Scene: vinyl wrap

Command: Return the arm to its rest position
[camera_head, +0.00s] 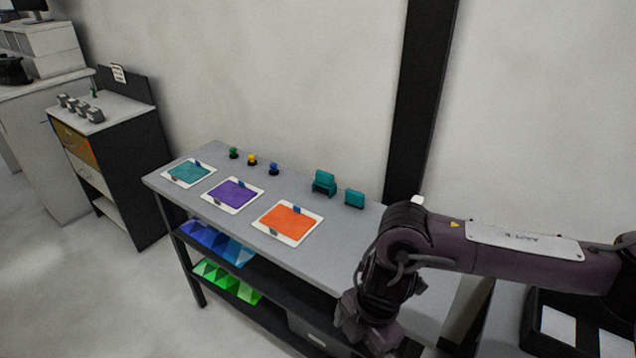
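My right arm (530,248) reaches in from the right edge, bent down at the wrist in front of the grey worktable (345,258). My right gripper (365,335) points downward near the table's front right edge. Its fingers are dark and small, and I cannot tell whether they are open or shut. I see nothing clearly held in it. My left gripper is not in view.
On the table lie white panels with teal (190,173), purple (233,194) and orange (288,222) sheets. Small knobs (252,160) and teal holders (324,183) stand along the back. Shelves below hold blue and green pieces. A dark post (420,100) rises behind.

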